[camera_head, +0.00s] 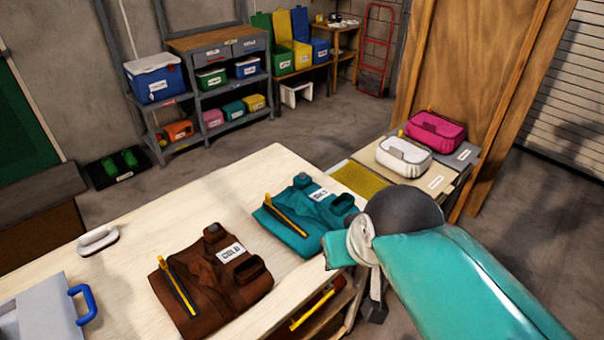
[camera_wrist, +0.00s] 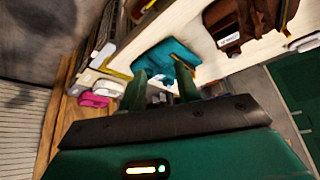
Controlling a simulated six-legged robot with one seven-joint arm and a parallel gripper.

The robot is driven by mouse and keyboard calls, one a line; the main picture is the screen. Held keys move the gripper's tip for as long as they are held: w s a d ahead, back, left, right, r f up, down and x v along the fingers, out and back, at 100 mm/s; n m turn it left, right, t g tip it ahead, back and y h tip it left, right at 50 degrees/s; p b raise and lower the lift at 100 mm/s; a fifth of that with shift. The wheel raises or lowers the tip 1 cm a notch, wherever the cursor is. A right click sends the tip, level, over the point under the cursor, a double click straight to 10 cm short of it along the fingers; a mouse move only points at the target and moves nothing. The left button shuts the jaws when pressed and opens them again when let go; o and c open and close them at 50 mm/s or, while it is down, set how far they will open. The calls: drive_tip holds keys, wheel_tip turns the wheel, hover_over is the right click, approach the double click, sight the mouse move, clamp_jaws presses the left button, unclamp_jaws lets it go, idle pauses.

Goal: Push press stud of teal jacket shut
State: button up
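The teal jacket (camera_head: 291,222) lies folded on the pale table, with a white label and a yellow-and-black strip on it. A small rounded teal piece (camera_head: 302,180) sits at its upper edge and a darker raised piece (camera_head: 343,204) at its right side. I cannot tell which part is the press stud, or whether it is shut. The jacket also shows in the wrist view (camera_wrist: 166,56), beyond my gripper (camera_wrist: 160,82). My gripper's two fingers are apart with nothing held between them. In the head view my arm stands at the table's right end, close to the jacket.
A brown jacket (camera_head: 205,285) with a label lies left of the teal one. A white handled object (camera_head: 98,240) and a grey case with a blue handle (camera_head: 45,308) are farther left. White (camera_head: 404,156) and pink (camera_head: 436,130) boxes stand behind at right. Bare tabletop lies around the jackets.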

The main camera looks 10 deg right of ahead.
clamp_jaws()
idle(1.5)
